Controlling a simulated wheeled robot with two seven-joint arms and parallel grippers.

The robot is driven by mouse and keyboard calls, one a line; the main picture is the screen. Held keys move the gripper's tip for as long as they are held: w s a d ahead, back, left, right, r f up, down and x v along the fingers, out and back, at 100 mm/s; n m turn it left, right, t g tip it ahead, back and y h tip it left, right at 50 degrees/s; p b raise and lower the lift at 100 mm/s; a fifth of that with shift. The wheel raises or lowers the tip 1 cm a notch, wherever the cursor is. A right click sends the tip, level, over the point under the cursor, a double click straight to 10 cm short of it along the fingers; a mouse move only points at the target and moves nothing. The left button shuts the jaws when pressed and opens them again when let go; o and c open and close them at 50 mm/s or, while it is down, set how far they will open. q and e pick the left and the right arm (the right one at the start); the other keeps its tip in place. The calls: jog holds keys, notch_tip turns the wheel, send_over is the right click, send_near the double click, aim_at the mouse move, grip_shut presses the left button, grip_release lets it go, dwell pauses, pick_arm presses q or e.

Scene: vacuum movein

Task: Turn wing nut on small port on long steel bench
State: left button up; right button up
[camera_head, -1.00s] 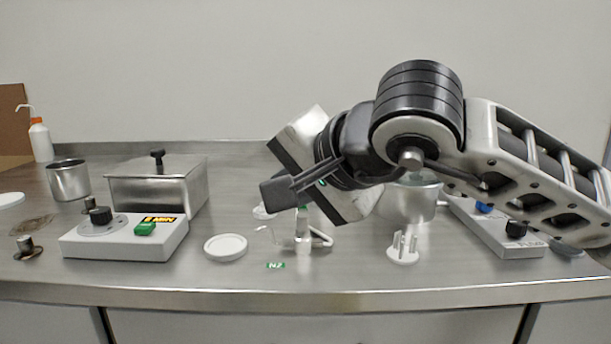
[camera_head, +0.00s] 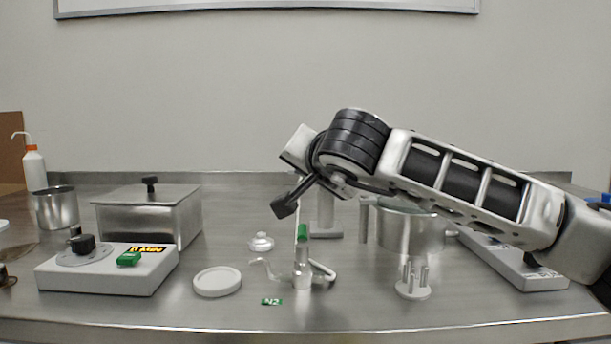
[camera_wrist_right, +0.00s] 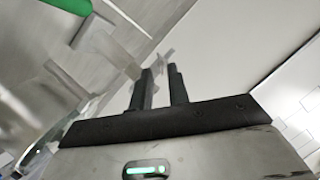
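My right arm reaches in from the right. Its gripper (camera_head: 285,207) hangs above the bench, left of the steel pot and above the green-topped glass piece (camera_head: 302,265). In the right wrist view its two dark fingers (camera_wrist_right: 160,75) stand a little apart, with a narrow, seemingly empty gap. A small grey shape (camera_wrist_right: 165,55), too blurred to name, shows just past the fingertips. The steel pot (camera_head: 408,232) stands under my forearm, with an upright metal piece (camera_head: 364,220) at its left. I cannot clearly make out a wing nut or small port. My left gripper is out of view.
The long steel bench (camera_head: 225,305) holds a control box with a dial (camera_head: 105,272), a lidded steel box (camera_head: 148,215), a white disc (camera_head: 217,281), a white pronged stand (camera_head: 413,282) and a green N2 label (camera_head: 271,302). Another control box (camera_head: 515,270) sits under my forearm.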

aim_at(302, 178)
jog(key=shift+x, duration=1.45)
jog(key=shift+c, duration=0.3)
grip_shut()
pick_arm(q)
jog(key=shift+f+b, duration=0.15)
jog(key=shift+b, duration=0.25)
pick_arm(e)
jog(key=shift+f, duration=0.15)
jog(key=m+y+b, duration=0.1)
jog(key=m+b, duration=0.1)
jog(key=b, duration=0.2)
jog(key=m+t+y+b, duration=0.1)
jog(key=m+b, duration=0.1)
jog(key=b, duration=0.2)
jog(key=shift+f, duration=0.25)
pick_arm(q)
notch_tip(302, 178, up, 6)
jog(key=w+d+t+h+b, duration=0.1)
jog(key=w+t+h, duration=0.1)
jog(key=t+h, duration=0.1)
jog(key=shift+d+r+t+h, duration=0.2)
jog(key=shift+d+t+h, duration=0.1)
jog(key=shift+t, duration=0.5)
pick_arm(e)
jog(key=shift+d+r+m+y, duration=0.1)
jog(key=shift+r+m+y, duration=0.15)
jog(key=shift+m+y, duration=0.25)
